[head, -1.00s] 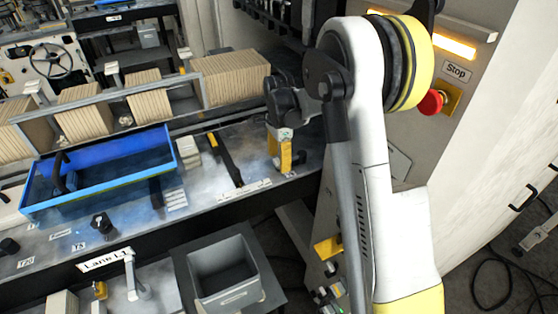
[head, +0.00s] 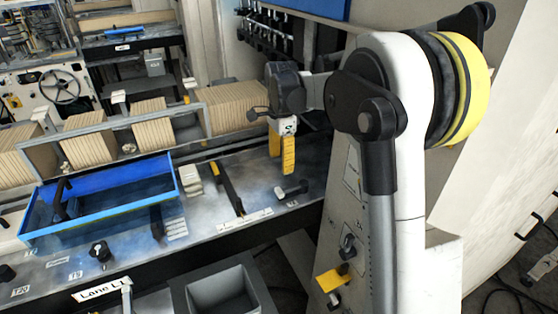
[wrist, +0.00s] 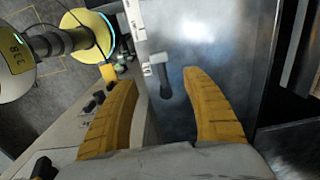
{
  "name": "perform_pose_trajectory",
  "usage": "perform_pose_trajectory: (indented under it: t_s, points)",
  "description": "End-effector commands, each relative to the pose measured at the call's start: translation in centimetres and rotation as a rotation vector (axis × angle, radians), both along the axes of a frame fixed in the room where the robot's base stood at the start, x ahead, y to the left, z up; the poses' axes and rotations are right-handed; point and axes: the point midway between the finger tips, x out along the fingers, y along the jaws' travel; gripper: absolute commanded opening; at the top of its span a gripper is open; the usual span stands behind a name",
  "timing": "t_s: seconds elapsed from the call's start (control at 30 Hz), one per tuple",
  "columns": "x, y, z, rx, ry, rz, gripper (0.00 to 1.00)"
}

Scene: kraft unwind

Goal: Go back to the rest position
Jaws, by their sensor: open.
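My gripper (head: 283,168) hangs above the right end of the grey metal bench, its yellow fingers pointing down. In the wrist view my gripper (wrist: 160,98) shows its two yellow fingers spread wide, with nothing between them. A small dark-handled tool or lever (head: 290,191) is on the bench just below and right of the fingers. It also shows in the wrist view (wrist: 163,80), beyond the fingertips and apart from them.
A blue tray (head: 100,225) is on the bench at the left, with a rail of brown cardboard stacks (head: 92,150) behind it. A grey bin (head: 225,292) stands in front of the bench. A machine panel with a yellow-handled switch (head: 333,279) is at the right.

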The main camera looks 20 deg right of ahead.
Motion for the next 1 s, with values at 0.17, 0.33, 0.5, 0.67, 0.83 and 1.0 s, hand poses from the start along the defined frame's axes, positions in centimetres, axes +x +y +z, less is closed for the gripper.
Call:
perform_pose_trajectory:
  t_s: [0.17, 0.33, 0.5, 0.67, 0.83, 1.0]
  points:
    - [0.0, 0.0, 0.0, 0.000, 0.000, 0.001, 0.58]
    - [-1.4, 0.8, 0.4, -0.006, -0.033, 0.084, 0.58]
    - [-6.1, 3.2, 1.0, -0.043, -0.137, 0.355, 0.58]
    - [-11.7, 5.5, 0.3, -0.113, -0.249, 0.662, 0.58]
    - [-17.8, 7.5, -2.4, -0.220, -0.355, 0.984, 0.58]
    - [-22.9, 9.0, -6.3, -0.349, -0.436, 1.265, 0.58]
